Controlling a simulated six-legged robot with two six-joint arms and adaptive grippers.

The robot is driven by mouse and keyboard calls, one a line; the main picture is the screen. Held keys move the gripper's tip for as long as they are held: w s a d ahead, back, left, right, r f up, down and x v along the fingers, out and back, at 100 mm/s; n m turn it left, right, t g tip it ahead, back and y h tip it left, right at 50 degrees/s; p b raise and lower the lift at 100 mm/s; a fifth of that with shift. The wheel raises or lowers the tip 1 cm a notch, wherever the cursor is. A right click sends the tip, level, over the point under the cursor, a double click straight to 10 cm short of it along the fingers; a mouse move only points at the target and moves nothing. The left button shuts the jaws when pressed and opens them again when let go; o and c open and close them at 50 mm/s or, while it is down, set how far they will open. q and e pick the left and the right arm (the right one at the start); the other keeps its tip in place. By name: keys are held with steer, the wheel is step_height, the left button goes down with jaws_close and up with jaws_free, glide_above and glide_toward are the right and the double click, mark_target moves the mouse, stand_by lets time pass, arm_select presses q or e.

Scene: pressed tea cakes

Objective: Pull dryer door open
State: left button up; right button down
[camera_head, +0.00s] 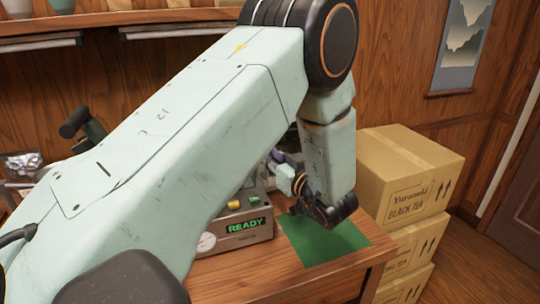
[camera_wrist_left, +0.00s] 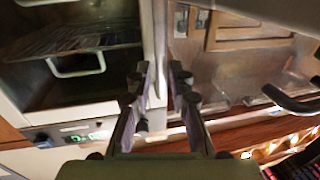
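A pale cabinet that looks like the dryer (camera_wrist_left: 148,35) stands at the left of the left wrist view. A wire rack (camera_wrist_left: 75,42) shows in its dark front, with a pale U-shaped handle (camera_wrist_left: 76,70) near it. I cannot tell whether its door is open. My right gripper is out of view.
A grey machine with a READY display (camera_head: 246,225) stands on the wooden table (camera_head: 245,278) beside a green mat (camera_head: 335,246). Stacked cartons (camera_head: 405,185) stand at the right. A black curved handle (camera_wrist_left: 292,103) is at the right of the wrist view.

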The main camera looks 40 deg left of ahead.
arm_select(q)
steer(key=shift+d+r, duration=0.1)
steer(key=shift+d, duration=0.05)
steer(key=shift+s, duration=0.15)
steer(key=shift+c, duration=1.4)
jaws_close()
